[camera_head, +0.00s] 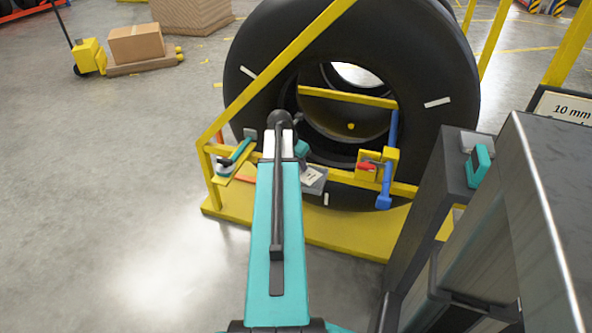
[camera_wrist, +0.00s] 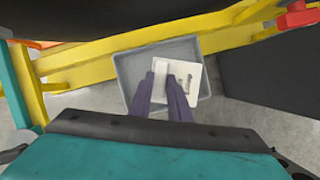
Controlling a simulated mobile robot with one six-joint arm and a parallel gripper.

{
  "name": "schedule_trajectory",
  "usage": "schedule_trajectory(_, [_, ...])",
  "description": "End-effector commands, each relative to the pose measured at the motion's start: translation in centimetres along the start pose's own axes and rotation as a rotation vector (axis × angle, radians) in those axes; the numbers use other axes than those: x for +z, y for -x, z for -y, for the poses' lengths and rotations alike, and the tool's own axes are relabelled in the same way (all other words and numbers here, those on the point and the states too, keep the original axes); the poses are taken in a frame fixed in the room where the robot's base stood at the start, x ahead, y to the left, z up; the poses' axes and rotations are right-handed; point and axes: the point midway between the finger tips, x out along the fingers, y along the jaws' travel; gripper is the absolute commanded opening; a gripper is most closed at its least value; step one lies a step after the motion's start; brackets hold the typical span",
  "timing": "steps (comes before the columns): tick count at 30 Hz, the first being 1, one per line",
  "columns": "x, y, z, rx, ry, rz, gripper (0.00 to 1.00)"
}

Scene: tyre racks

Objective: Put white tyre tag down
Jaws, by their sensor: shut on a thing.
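My gripper (camera_wrist: 160,90) is in the wrist view, with its two dark fingers pointing down over a grey tray (camera_wrist: 122,72). It is shut on a white tyre tag (camera_wrist: 160,70), a small pale strip between the fingers. Behind it, a white card (camera_wrist: 192,82) with a dark drawing lies in the tray. I cannot tell whether the tag touches the card. In the head view, the tray (camera_head: 317,187) with its card (camera_head: 312,176) shows just right of my teal arm, and the fingers and held tag are hidden.
A big black tyre (camera_head: 452,62) with several white strips on it stands in a yellow frame (camera_head: 335,232) behind the tray. A red-handled clamp (camera_head: 367,166) and a blue tool (camera_head: 384,200) are on the frame. A dark cabinet is at right.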

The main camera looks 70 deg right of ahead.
Motion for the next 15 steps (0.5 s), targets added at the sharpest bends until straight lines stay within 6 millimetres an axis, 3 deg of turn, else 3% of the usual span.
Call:
schedule_trajectory(6, [0.7,-0.5,-1.9,0.0,0.001,0.001,0.0])
schedule_trajectory(15, [0.8,-0.5,-2.1,0.0,0.0,0.0,0.0])
